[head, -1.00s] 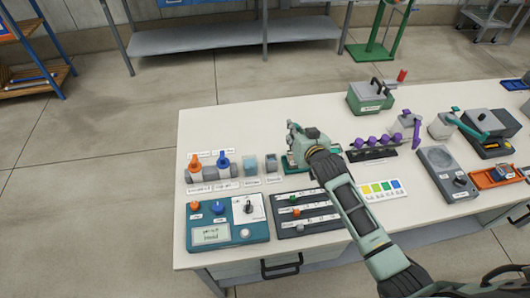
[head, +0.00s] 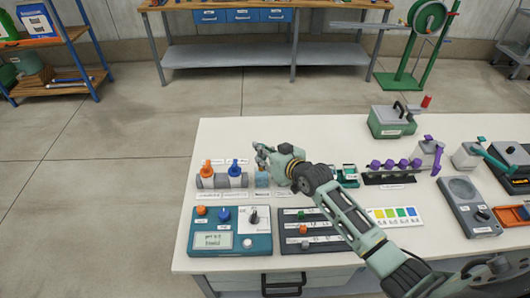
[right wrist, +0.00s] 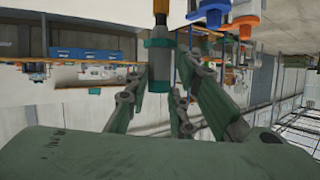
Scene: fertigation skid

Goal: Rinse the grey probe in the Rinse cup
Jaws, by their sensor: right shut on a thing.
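My right gripper (head: 262,152) is over the light-blue cup (head: 262,180), which stands in the row of small vessels at the left of the bench; its label is too small to read. In the right wrist view the fingers (right wrist: 160,85) are shut around a grey cylindrical body, which looks like the grey probe (right wrist: 158,58), with a brownish-yellow stem. I cannot tell whether its tip is inside the cup. The vessel right of the cup is hidden by my gripper. My left gripper is not in view.
Orange-topped (head: 208,172) and blue-topped (head: 234,172) items stand just left of the cup. A teal meter (head: 230,230) and a dark slider panel (head: 310,235) lie in front. A purple-knobbed rack (head: 390,178) and a green box (head: 390,122) are to the right. The bench's back left is clear.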

